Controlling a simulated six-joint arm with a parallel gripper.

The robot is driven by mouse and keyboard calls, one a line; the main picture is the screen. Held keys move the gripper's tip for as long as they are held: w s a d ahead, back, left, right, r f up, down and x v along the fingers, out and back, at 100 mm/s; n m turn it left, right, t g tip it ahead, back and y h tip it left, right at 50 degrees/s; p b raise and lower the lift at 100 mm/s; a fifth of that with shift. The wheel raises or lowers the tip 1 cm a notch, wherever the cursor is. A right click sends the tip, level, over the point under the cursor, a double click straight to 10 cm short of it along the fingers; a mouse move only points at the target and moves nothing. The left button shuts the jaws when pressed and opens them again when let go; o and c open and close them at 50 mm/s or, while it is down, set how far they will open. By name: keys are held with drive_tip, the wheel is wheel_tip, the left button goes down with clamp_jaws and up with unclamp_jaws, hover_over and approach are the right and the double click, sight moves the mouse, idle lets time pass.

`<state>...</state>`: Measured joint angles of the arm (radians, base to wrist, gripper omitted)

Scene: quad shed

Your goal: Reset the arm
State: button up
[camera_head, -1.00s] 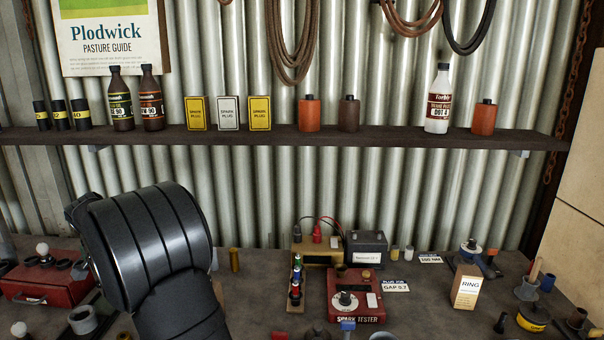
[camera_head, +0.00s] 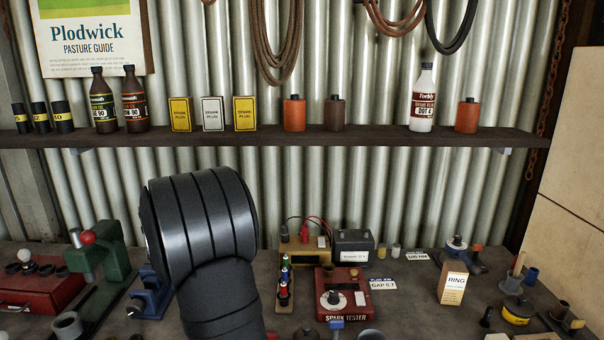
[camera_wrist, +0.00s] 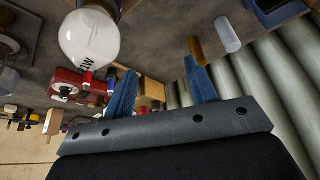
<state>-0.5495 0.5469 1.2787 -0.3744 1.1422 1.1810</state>
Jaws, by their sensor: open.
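My gripper (camera_wrist: 162,78) shows in the wrist view as two blue fingers set well apart on a dark grey bar. Nothing is held between them. The wrist picture is tilted, with the bench toward the top and the corrugated wall at the right. In the head view my black arm covers the left-centre of the bench, and the gripper is hidden there.
A green press with a red ball (camera_head: 98,255) and a blue vise (camera_head: 152,295) stand left of the arm. The red spark tester (camera_head: 338,302) and a RING box (camera_head: 453,283) stand right. A lettered white bulb (camera_wrist: 88,38) is close in the wrist view. A shelf (camera_head: 300,138) crosses behind.

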drive_tip(key=w+d+m, duration=0.1)
drive_tip(key=w+d, duration=0.2)
drive_tip(key=d, duration=0.7)
drive_tip(key=shift+d+m+h, duration=0.3)
drive_tip(key=shift+d+m, duration=0.1)
drive_tip(key=shift+f, duration=0.1)
